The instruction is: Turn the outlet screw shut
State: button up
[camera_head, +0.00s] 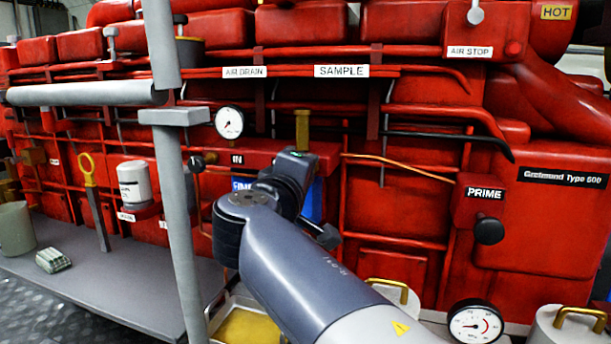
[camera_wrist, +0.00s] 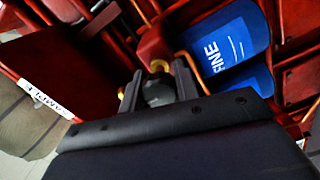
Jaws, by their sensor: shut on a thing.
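A dark grey round knob (camera_wrist: 157,92) sits between the two fingers of my gripper (camera_wrist: 158,93) in the wrist view. My gripper is shut on it, with one finger on each side. A short brass-coloured stem (camera_wrist: 160,67) joins the knob to a red block (camera_wrist: 153,44) beyond it. I take this knob to be the outlet screw, but no readable label on it confirms that. How far it is turned cannot be seen. In the head view my own arm covers the knob, and the fingertips cannot be made out.
A blue filter marked FINE (camera_wrist: 222,52) stands close to the right of the fingers, with a thin copper pipe beside it. A white label (camera_wrist: 45,98) is on a red part at left. A gauge (camera_head: 229,122) and grey post (camera_head: 176,220) stand left of my arm.

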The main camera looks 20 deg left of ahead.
jog(key=o, duration=1)
jog(key=s, duration=0.3)
jog(key=s+p, duration=0.1)
jog(key=s, duration=0.3)
jog(key=s+d, duration=0.1)
jog(key=s, duration=0.2)
jog(key=shift+s+d+p, duration=0.1)
jog(key=shift+s+p, duration=0.25)
